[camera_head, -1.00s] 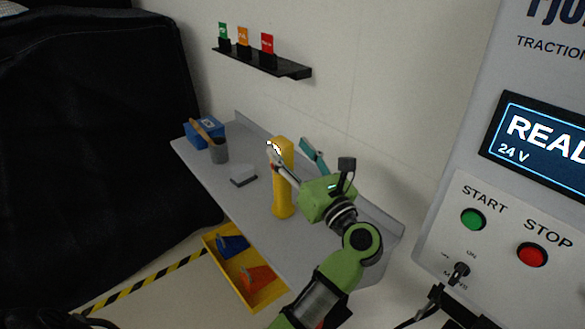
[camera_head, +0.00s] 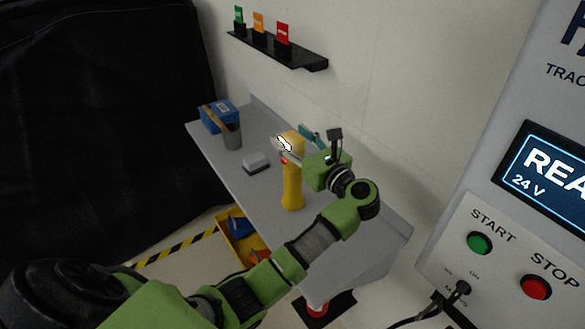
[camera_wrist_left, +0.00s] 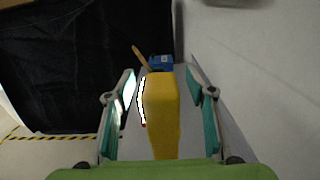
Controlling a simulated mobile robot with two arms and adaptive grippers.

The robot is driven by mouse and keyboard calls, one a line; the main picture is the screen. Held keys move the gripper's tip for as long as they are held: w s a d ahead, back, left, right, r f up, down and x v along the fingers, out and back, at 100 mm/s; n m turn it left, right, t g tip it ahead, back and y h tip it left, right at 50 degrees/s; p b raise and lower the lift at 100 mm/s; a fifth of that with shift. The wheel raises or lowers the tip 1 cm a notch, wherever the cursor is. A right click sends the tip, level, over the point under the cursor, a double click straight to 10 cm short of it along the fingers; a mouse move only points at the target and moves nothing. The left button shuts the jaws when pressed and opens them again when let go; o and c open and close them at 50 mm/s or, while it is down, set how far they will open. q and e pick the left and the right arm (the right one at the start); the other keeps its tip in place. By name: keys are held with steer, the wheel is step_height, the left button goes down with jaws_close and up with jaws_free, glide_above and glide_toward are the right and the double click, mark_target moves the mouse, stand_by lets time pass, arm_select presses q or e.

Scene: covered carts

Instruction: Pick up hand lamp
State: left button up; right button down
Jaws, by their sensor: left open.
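The hand lamp (camera_head: 292,190) is yellow, with a bright white light strip near its top. It stands upright on the grey bench. My left gripper (camera_head: 296,146) is at the lamp's upper part, coming from the right. In the left wrist view the lamp (camera_wrist_left: 163,115) is between the two teal fingers of the left gripper (camera_wrist_left: 161,85). The fingers are open, with a gap on the right side; on the left the finger is close to the lit strip, and I cannot tell if they touch. My right gripper is not in view.
A black wall shelf (camera_head: 280,48) and a control panel (camera_head: 480,210) are nearby.

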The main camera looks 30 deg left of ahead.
arm_select(q)
steer(key=c, duration=1)
jaws_close()
steer(key=shift+r, duration=0.1)
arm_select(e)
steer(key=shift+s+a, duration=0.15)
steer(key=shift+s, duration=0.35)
arm_select(q)
steer(key=shift+w+r, duration=0.1)
steer(key=shift+r, duration=0.05)
